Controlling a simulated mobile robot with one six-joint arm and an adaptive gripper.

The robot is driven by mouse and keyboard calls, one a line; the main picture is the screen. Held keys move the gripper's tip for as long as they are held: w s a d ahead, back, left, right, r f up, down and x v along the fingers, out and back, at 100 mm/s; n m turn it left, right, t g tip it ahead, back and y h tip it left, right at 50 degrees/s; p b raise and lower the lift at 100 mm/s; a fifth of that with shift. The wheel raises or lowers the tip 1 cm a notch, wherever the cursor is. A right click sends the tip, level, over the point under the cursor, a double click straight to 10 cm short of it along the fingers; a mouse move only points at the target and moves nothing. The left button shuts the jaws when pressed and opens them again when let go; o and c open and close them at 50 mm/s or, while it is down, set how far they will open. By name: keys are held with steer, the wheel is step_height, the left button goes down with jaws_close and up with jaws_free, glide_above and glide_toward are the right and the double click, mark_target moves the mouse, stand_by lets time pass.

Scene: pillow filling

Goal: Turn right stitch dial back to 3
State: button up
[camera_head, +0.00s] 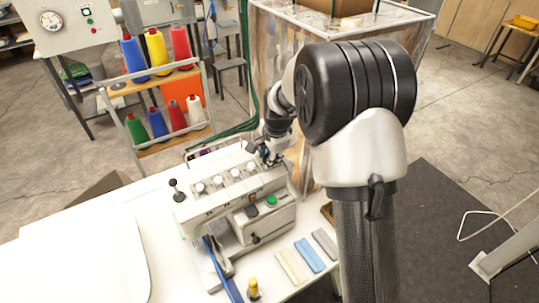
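A white sewing machine (245,208) stands on the white table. A row of several small pale dials (218,181) runs along its sloping top. The rightmost dial I can make out (252,166) is just left of my gripper (266,158). My gripper points down over the right end of the machine's top. It is small and dark here, so I cannot tell whether its fingers are open or shut, or whether they touch a dial. The dial numbers are too small to read. A green button (271,200) shows on the front.
Yellow, blue and grey strips (309,255) lie right of the machine's front. A yellow-topped item (253,288) stands at the table's front edge. A thread rack (160,85) and clear-walled bin (285,60) stand behind. The table's left is mostly clear.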

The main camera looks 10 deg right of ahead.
stand_by(0.3)
steer(key=o, duration=1.1)
steer(key=v, duration=1.2)
steer(key=shift+s, duration=0.15)
